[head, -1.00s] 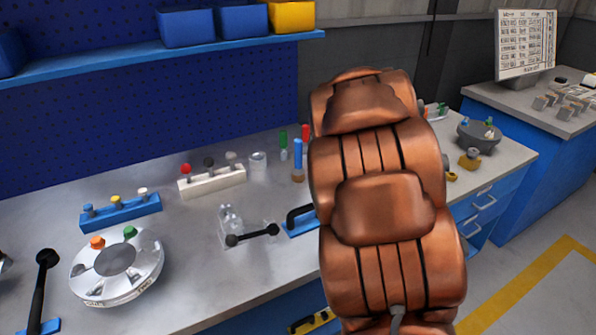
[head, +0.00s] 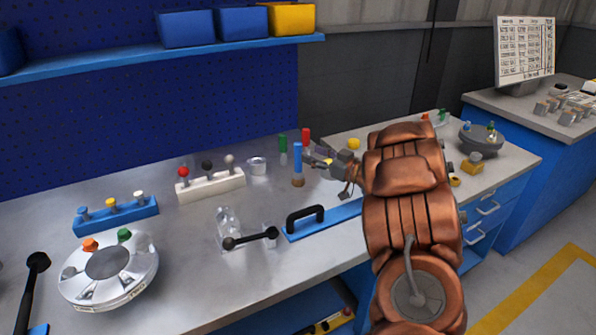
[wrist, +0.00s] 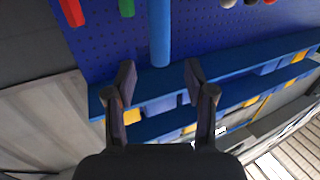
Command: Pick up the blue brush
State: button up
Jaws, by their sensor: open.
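The blue brush (head: 298,160) stands upright on the metal workbench, with a blue handle on top and a brown lower end. My gripper (head: 313,160) is open just to its right in the head view. In the wrist view the blue brush (wrist: 160,30) shows at the top middle, lined up with the gap between the open fingers of my gripper (wrist: 159,75). The fingers do not visibly hold it. Its brown lower end is out of the wrist view.
A green-handled tool (head: 283,148) and a red-handled tool (head: 306,138) stand close behind the brush. A clear glass jar (head: 257,166) is to its left. A blue plate with a black handle (head: 305,216) lies in front. Open bench surface lies left of the brush.

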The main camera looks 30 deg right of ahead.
aim_at(301, 150)
jog(key=p+x, duration=0.1)
jog(key=x, duration=0.5)
jog(key=shift+w, duration=0.2)
grip_shut()
